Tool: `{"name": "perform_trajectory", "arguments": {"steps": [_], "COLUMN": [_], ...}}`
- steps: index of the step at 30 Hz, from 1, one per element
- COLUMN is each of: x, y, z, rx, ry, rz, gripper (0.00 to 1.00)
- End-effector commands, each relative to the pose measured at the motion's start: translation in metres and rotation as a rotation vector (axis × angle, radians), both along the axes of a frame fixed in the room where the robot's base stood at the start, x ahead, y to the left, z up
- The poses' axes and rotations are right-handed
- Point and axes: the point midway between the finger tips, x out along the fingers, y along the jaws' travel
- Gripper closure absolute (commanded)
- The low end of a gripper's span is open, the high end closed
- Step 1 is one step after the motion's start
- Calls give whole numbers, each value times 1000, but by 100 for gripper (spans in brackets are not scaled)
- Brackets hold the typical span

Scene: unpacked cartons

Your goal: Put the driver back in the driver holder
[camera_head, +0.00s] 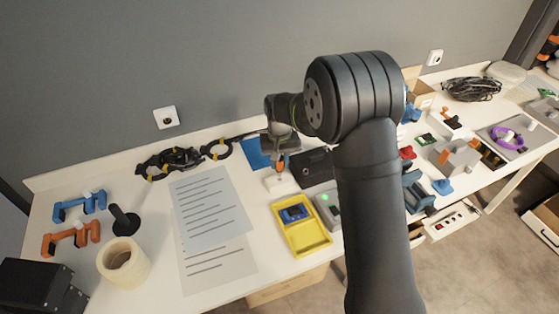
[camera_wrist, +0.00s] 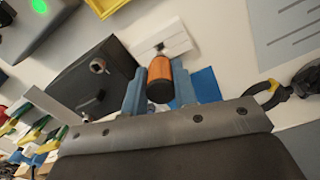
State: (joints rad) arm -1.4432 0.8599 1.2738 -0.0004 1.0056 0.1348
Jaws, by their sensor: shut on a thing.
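The driver has an orange and black handle. It shows in the wrist view (camera_wrist: 161,72) between the two blue fingers of my gripper (camera_wrist: 160,88), which is shut on it. In the head view the driver (camera_head: 281,166) points down below my gripper (camera_head: 281,154). A small white block, which looks like the driver holder (camera_head: 279,186), sits on the table right beneath it. It also shows in the wrist view (camera_wrist: 172,36), with the driver's thin shaft in front of it. I cannot tell whether the tip is inside the block or just above it.
A black box (camera_head: 313,167) with metal knobs stands close to the right of the holder. A blue sheet (camera_head: 256,153) lies behind it. A yellow tray (camera_head: 311,244) with a blue device is in front. Paper sheets (camera_head: 213,215) lie to the left.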

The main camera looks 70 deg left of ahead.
Motion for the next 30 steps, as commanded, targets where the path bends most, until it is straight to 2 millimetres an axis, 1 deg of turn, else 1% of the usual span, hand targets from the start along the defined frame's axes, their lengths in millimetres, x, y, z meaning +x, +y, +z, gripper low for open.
{"name": "perform_trajectory", "arguments": {"steps": [30], "x": [0], "y": [0], "z": [-30], "rx": [-1], "ry": [0], "rz": [0], "gripper": [100]}}
